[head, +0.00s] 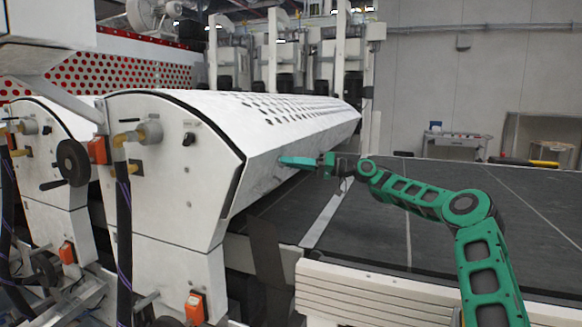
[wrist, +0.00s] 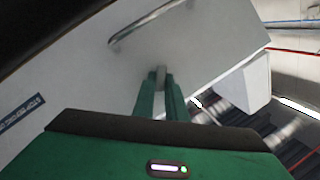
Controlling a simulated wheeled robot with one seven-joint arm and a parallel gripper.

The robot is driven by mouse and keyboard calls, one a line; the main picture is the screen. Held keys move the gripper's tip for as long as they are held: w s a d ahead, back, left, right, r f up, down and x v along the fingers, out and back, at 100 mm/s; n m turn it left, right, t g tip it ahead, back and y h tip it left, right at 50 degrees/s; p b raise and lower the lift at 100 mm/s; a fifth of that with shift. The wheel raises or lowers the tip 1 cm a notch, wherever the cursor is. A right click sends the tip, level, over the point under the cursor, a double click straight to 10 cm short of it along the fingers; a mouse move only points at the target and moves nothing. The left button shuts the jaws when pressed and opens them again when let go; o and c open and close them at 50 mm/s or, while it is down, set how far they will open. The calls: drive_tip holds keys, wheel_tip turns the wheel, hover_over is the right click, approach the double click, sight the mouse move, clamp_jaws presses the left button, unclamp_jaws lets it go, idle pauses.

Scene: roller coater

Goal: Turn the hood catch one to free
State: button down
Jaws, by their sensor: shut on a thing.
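The white hood (head: 290,125) of the coater spans the middle of the head view, and its pale panel fills much of the wrist view (wrist: 200,50). My gripper (head: 284,161) reaches in from the right, against the hood's lower front face. In the wrist view the two green fingers (wrist: 161,84) are closed together around a small grey tab, the hood catch (wrist: 161,74), on the panel. The fingers cover most of the catch, so its turn position is hard to tell. In the head view the catch is hidden by my gripper.
A curved metal handle (wrist: 150,22) is fixed to the panel above the catch. A dark label (wrist: 22,112) at the left is unreadable. The dark flat bed (head: 440,215) extends under my arm to the right. Orange switches (head: 195,307) and hoses are on the machine's left end.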

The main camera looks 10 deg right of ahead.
drive_tip(key=shift+w+d+f+m+g+y, duration=0.15)
drive_tip(key=shift+f+m+g+y, duration=0.15)
drive_tip(key=shift+m+y, duration=0.6)
drive_tip(key=shift+w+a+f+m+g+y, duration=0.15)
drive_tip(key=shift+m+g+y, duration=0.3)
drive_tip(key=shift+m, duration=1)
drive_tip(key=shift+w+d+f+m+g+y, duration=0.15)
drive_tip(key=shift+w+f+m+g+y, duration=0.15)
drive_tip(key=shift+m+y, duration=0.6)
drive_tip(key=shift+s+m+h, duration=0.15)
drive_tip(key=shift+m+h, duration=0.1)
drive_tip(key=shift+m, duration=0.1)
drive_tip(key=c, duration=1.8)
unclamp_jaws()
drive_tip(key=v, duration=0.7)
drive_tip(key=shift+d, duration=0.2)
drive_tip(key=shift+f, duration=0.1)
